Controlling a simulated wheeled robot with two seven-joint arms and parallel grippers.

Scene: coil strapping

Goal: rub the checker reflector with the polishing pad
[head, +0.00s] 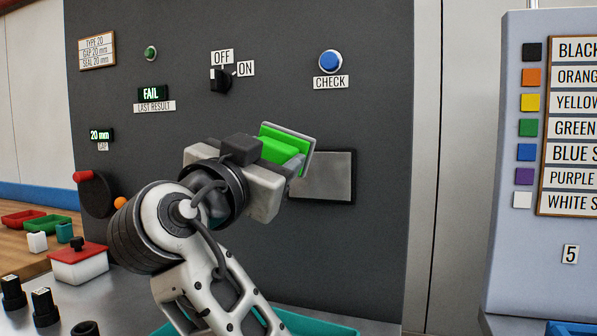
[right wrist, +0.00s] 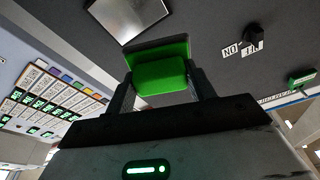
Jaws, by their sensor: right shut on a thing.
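The polishing pad is a green block with a grey layer on its far face (head: 285,147). My right gripper (head: 283,164) is shut on it. In the right wrist view the green pad (right wrist: 160,76) sits between the two dark fingers. The checker reflector is a shiny grey metal plate (head: 330,178) on the dark upright panel. In the head view the pad is up and left of the plate, and the gripper's end overlaps its left edge. The reflector also shows just beyond the pad in the right wrist view (right wrist: 130,14). I cannot tell whether they touch. My left gripper is out of view.
The dark panel (head: 385,85) carries a blue CHECK button (head: 330,61), an OFF/ON knob (head: 221,80) and a lit FAIL display (head: 151,93). A colour chart board (head: 505,240) stands at the right. A red-lidded box (head: 78,264) and small trays (head: 46,224) are at the left.

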